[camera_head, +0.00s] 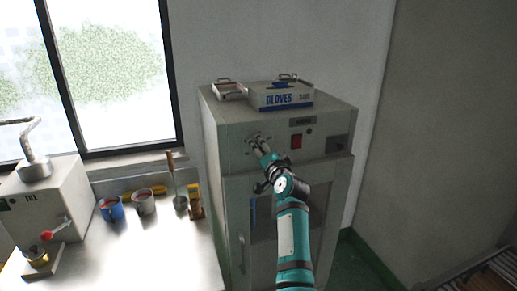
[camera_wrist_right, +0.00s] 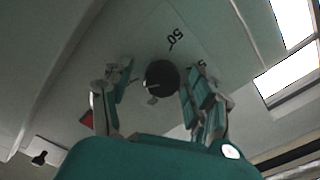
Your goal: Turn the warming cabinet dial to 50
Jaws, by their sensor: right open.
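The warming cabinet (camera_head: 232,165) is a grey upright box with its control panel along the top front. My right gripper (camera_head: 257,142) is in front of the panel's left part and mostly hides the dial in the head view. In the right wrist view the dial (camera_wrist_right: 162,76) is a round black knob with a light mark near its lower left. A printed 50 (camera_wrist_right: 175,38) shows beside it on the panel, upside down. My right gripper (camera_wrist_right: 158,88) is open, with a finger on each side of the dial; I cannot tell whether they touch it. My left gripper is not in view.
A red switch (camera_head: 296,141) is on the panel right of the dial. A glove box (camera_head: 281,96) and a metal tray (camera_head: 229,90) lie on the cabinet. A steel bench (camera_head: 150,245) with a blue cup (camera_head: 111,210) and a wax machine (camera_head: 45,200) stands left.

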